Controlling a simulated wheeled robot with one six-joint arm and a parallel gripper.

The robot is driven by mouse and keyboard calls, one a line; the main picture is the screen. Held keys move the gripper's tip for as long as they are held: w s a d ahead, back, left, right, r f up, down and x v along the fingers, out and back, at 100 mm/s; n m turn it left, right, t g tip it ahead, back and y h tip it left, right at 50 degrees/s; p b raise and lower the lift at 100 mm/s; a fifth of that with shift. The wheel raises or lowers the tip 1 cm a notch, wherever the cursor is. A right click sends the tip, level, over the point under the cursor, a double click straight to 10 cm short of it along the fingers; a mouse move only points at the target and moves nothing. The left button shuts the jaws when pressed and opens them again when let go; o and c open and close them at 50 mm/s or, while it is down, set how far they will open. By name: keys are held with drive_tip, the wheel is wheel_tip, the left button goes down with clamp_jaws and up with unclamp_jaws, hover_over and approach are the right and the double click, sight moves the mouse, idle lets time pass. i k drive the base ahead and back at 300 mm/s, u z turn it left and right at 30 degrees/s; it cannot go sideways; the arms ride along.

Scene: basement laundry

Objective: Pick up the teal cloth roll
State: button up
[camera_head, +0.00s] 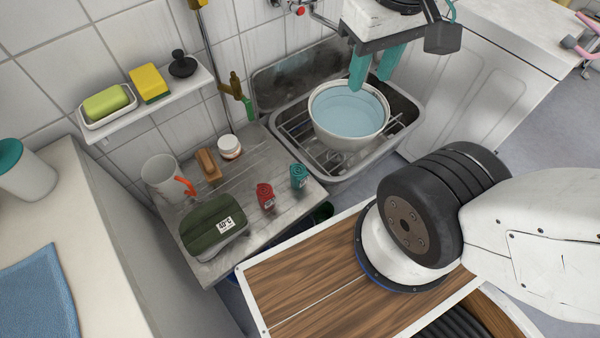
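The teal cloth roll (298,176) stands upright near the right edge of the grey wooden side table (290,215), to the right of a red roll (265,196). A small gap lies between the two rolls. My gripper (371,82) has two teal fingers and is at the upper right, over the water basin in the sink. The fingers are apart with nothing between them. It is well away from the teal roll, which is in plain view.
A green box with a 40°C label (214,224), a wooden brush (209,165), a white jar (229,147) and a clear cup (162,175) share the table. The sink (407,108) holds a round basin of water (348,137). A shelf (150,105) hangs above.

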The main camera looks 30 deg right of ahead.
sight(299, 175)
drive_tip(key=k, duration=0.5)
drive_tip(key=u, duration=3.3)
drive_tip(key=k, duration=2)
drive_tip(key=z, duration=2.25)
drive_tip(key=i, duration=0.5)
